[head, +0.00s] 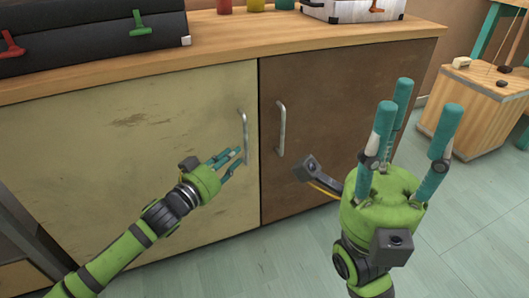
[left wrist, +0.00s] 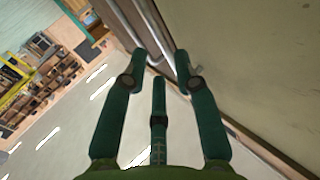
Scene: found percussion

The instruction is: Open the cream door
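The cream door (head: 120,140) is the left door of a low wooden cabinet and looks shut. Its upright metal handle (head: 244,130) is near its right edge. My left gripper (head: 234,158) is at the handle's lower end, fingers pointing toward it. In the left wrist view the fingers (left wrist: 158,70) are apart, with metal handle bars just beyond and between the tips; contact cannot be told. The cream door also fills the right side there (left wrist: 255,70). My right gripper (head: 415,115) is open and empty, fingers up, in front of the brown door's right side.
The brown door (head: 325,110), beside the cream one, has its own handle (head: 281,130) close by. Black cases (head: 90,40) and a white case (head: 350,12) stand on the cabinet top (head: 240,45). A wooden box (head: 480,105) stands at right. Floor in front is clear.

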